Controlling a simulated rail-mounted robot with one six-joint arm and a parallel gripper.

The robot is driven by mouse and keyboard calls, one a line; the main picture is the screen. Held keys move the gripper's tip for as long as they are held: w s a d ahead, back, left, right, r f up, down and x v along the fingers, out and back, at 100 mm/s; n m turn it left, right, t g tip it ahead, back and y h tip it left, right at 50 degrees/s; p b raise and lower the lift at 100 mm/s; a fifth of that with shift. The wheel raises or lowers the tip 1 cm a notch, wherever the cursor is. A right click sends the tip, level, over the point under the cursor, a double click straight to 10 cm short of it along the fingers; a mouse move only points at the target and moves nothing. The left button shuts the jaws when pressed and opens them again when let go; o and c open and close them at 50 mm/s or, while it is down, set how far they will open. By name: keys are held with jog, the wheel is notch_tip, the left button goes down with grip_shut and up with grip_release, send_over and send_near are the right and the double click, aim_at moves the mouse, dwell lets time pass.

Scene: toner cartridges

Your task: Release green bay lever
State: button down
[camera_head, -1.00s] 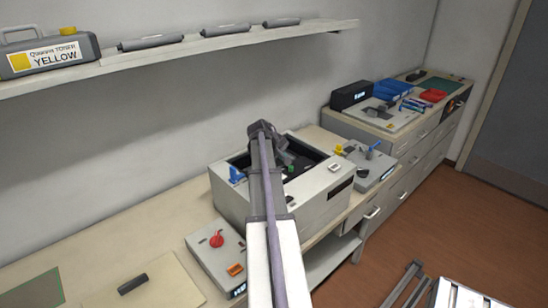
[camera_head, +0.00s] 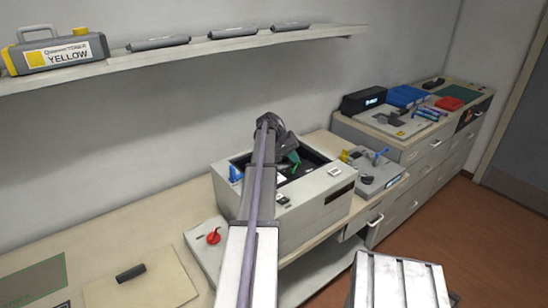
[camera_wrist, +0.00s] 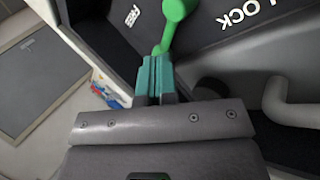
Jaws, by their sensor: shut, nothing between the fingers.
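The green lever (camera_wrist: 178,8) shows at the top of the wrist view, with a round knob and a thin stem. Raised white letters read FREE to its left and LOCK to its right; the knob is nearer to FREE. In the head view the lever (camera_head: 295,169) is a small green spot inside the open grey machine (camera_head: 310,198). My gripper (camera_wrist: 154,62) has its teal fingers together and empty, with the tips close to the lower end of the stem. I cannot tell whether they touch it. In the head view my gripper (camera_head: 292,157) reaches into the machine's opening.
A blue lever (camera_head: 235,173) stands at the machine's left side. A unit with a red knob (camera_head: 213,237) is to the left, and one with blue and yellow levers (camera_head: 372,172) to the right. In the wrist view, a pale grey curved bar (camera_wrist: 285,112) is right of my fingers.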

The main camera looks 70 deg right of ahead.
jog(key=shift+s, duration=0.35)
jog(key=shift+w+a, duration=0.4)
jog(key=shift+a, duration=0.3)
jog(key=d+p+v, duration=0.1)
jog(key=p+v, duration=1)
jog(key=v, duration=0.3)
jog(key=shift+d, duration=0.6)
